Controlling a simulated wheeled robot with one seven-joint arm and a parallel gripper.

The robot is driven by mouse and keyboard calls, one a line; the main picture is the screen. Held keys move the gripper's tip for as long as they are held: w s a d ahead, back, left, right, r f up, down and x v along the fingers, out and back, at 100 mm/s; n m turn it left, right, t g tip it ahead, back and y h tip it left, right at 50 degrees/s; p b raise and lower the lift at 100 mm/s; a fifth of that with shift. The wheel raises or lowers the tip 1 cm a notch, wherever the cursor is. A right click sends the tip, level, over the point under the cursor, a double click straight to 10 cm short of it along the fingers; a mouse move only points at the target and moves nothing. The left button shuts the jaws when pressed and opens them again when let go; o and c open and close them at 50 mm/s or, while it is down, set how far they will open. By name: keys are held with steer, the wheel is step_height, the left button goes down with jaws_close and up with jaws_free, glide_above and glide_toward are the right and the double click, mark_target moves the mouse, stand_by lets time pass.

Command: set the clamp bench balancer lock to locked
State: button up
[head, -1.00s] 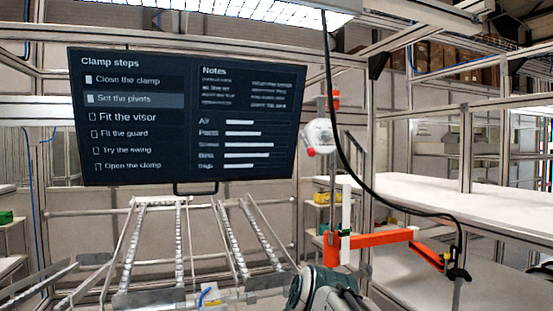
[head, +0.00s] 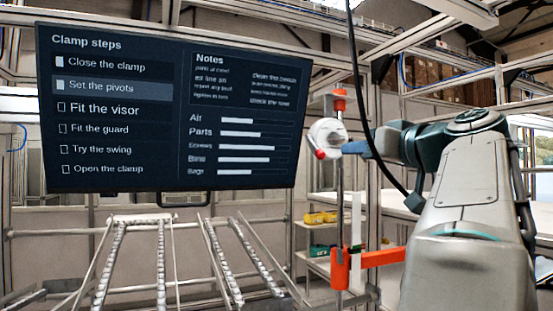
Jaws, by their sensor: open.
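The balancer (head: 325,130) is a white rounded housing on the upright pole, right of the screen in the head view. A small red knob (head: 320,154), which looks like its lock, sticks out at its lower left. I cannot read whether it is set to locked. My gripper (head: 352,147) is at the housing's right side, its blue-grey fingers pointing left. It is open, but the fingers overlap in this view. I cannot tell whether they touch the housing. My arm comes in from the right.
A dark screen (head: 170,110) with clamp steps hangs at the left. A black cable (head: 358,80) hangs close to my gripper. An orange bracket (head: 345,268) sits low on the pole. A sloped metal rack (head: 160,255) stands below the screen. Shelves with a yellow item (head: 320,217) are behind.

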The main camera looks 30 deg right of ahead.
mark_target(324, 153)
steer(key=w+p, duration=0.2)
steer(key=w, duration=0.4)
steer(key=w+p, duration=0.3)
steer(key=w, duration=0.3)
steer(key=shift+w+a+r, duration=0.15)
steer(key=shift+w+a, duration=0.05)
steer(key=shift+w, duration=0.6)
jaws_close()
